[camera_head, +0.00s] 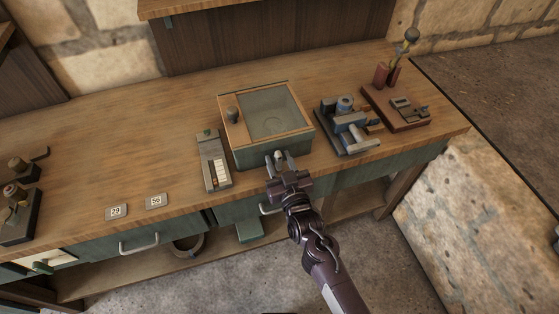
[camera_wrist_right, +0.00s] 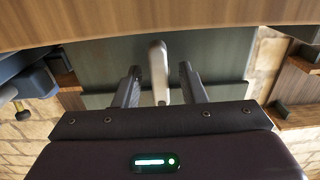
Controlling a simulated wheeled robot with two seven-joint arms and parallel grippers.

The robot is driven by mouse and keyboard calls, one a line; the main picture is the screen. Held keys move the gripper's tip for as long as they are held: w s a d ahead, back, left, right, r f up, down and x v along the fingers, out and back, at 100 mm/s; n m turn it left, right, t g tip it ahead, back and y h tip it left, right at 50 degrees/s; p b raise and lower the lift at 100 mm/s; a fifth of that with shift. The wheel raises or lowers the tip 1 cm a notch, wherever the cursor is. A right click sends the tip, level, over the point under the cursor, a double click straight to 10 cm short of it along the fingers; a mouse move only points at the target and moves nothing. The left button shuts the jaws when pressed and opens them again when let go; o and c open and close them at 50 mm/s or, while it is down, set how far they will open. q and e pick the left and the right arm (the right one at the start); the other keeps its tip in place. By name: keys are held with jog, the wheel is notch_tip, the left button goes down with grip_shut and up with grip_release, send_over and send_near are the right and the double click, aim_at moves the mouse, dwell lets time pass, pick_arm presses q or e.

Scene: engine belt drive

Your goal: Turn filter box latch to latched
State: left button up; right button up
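The filter box (camera_head: 248,157) is a green box with a wood-framed lid and a clear window, on the bench's middle front. Its latch (camera_head: 279,155) is a small pale lever on the front wall. In the right wrist view the latch (camera_wrist_right: 158,72) stands lengthwise between the fingers. My right gripper (camera_head: 279,161) is open at the box front, one finger on each side of the latch. In the right wrist view a gap shows between the latch and each finger of the gripper (camera_wrist_right: 161,78). My left gripper is not in view.
A grey device with a green knob (camera_head: 213,160) stands left of the box. A blue-grey vise-like fixture (camera_head: 349,128) and a red-brown stand (camera_head: 398,112) are to the right. Two number tags (camera_head: 117,212) lie at the front left. The bench's left middle is clear.

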jog(key=c, duration=0.8)
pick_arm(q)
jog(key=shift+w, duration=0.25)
pick_arm(e)
grip_shut()
